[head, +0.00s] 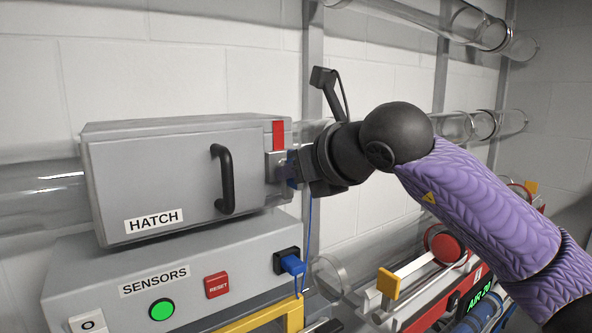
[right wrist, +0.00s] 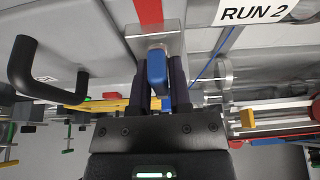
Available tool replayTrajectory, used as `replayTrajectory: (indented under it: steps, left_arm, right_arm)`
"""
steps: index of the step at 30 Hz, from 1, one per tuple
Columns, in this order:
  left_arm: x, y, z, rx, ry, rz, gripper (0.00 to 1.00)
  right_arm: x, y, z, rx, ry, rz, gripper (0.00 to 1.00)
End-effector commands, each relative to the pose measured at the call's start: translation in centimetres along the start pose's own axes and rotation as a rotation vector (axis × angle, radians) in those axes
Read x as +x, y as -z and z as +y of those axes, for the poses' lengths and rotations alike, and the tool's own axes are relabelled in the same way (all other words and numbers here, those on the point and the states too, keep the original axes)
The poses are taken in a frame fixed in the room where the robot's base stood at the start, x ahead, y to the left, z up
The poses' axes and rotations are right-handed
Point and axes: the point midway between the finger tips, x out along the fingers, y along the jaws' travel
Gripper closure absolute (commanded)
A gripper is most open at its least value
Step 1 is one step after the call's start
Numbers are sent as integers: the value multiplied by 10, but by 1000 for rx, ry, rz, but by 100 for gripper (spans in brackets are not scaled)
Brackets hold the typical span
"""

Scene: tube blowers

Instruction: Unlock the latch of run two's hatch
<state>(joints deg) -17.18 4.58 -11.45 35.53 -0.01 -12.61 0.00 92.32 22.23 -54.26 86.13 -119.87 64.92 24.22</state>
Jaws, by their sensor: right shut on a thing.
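The hatch box (head: 175,165) is a grey box with a black handle (head: 224,180) and the label HATCH on its front. Its latch has a metal plate (head: 274,165) at the right edge, below a red mark (head: 278,135), and a blue lever (right wrist: 156,68). My right gripper (head: 296,170) is at the latch from the right. In the right wrist view its two dark fingers stand on either side of the blue lever, shut on it. In the head view the gripper hides most of the lever. My left gripper is not in view.
A sensors box (head: 130,290) with a green button (head: 161,309) and a red reset button (head: 217,285) sits below the hatch. A blue plug (head: 292,265) with a cable is at its right. Clear tubes (head: 40,190) run along the wall. A RUN 2 label (right wrist: 255,12) shows in the wrist view.

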Motion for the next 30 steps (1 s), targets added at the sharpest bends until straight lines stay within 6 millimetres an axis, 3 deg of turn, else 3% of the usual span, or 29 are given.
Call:
replayTrajectory:
  steps: [1,5,6,15,24,30]
  left_arm:
    - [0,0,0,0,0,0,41]
    - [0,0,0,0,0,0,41]
    - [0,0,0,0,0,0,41]
    - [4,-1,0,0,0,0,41]
    - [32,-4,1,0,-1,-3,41]
    - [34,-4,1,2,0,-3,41]
  right_arm:
    - [1,3,0,0,0,8,74]
    - [1,2,0,0,0,6,47]
    - [1,2,0,0,0,5,46]
    - [-5,2,-1,0,1,1,46]
    - [-76,4,-1,-1,3,0,46]
    - [-98,2,0,0,1,3,46]
